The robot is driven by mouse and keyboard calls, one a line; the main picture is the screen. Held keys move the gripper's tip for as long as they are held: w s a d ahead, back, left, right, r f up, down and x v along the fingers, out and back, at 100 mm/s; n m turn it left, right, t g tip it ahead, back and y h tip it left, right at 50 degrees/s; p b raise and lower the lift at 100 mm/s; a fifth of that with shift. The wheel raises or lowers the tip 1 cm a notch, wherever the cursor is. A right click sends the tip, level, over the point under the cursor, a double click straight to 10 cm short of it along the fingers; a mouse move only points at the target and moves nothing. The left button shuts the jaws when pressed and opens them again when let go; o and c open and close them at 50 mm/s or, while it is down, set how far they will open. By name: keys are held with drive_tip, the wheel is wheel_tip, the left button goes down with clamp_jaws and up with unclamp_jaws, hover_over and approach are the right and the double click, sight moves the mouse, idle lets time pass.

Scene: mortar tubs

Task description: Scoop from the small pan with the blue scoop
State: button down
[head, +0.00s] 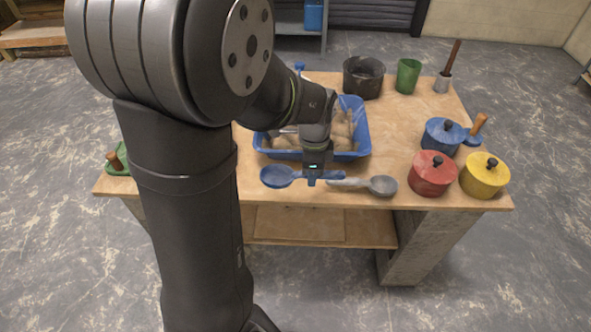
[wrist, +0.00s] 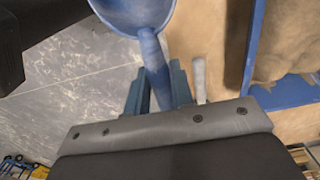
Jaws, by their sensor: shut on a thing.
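My gripper (head: 312,181) is shut on the handle of the blue scoop (head: 277,176) near the front edge of the table. The scoop's bowl points left in the head view. In the wrist view the bowl (wrist: 135,12) is at the top, and its handle runs down between my two fingers (wrist: 157,88). A blue rectangular pan (head: 362,137) with lumpy tan-grey material stands just behind my gripper, partly hidden by my arm. Its blue wall also shows at the right of the wrist view (wrist: 290,93). I cannot tell whether this is the small pan.
A grey scoop (head: 382,186) lies right of my gripper. Lidded red (head: 432,174), yellow (head: 484,176) and blue (head: 442,136) pots stand at the right. A dark pot (head: 363,78), green cup (head: 408,76) and wooden-handled tool (head: 444,82) stand at the back.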

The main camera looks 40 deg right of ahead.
drive_tip(key=shift+s+d+r, duration=0.1)
drive_tip(key=shift+s+r, duration=0.25)
drive_tip(key=shift+s, duration=0.2)
drive_tip(key=shift+s+d+r, duration=0.15)
drive_tip(key=shift+d, duration=0.05)
drive_tip(key=w+d+r+n+t+h, duration=0.1)
drive_tip(key=w+d+r+n+h, duration=0.2)
drive_tip(key=w+d, duration=0.55)
drive_tip(key=w+d+r+n+h, duration=0.1)
drive_tip(key=w+d+r+n, duration=0.1)
drive_tip(key=w+d+n, duration=0.5)
drive_tip(key=w+d+r+n+t+h, duration=0.1)
drive_tip(key=w+d+r+n+h, duration=0.15)
drive_tip(key=w+d, duration=0.8)
wheel_tip(320, 180, down, 12)
drive_tip(key=s+a+y, duration=0.1)
drive_tip(key=s, duration=0.2)
drive_tip(key=s+a, duration=0.1)
drive_tip(key=a, duration=0.6)
wheel_tip(320, 180, up, 7)
drive_tip(key=g+y, duration=0.2)
drive_tip(key=y, duration=0.4)
drive_tip(key=shift+d, duration=0.3)
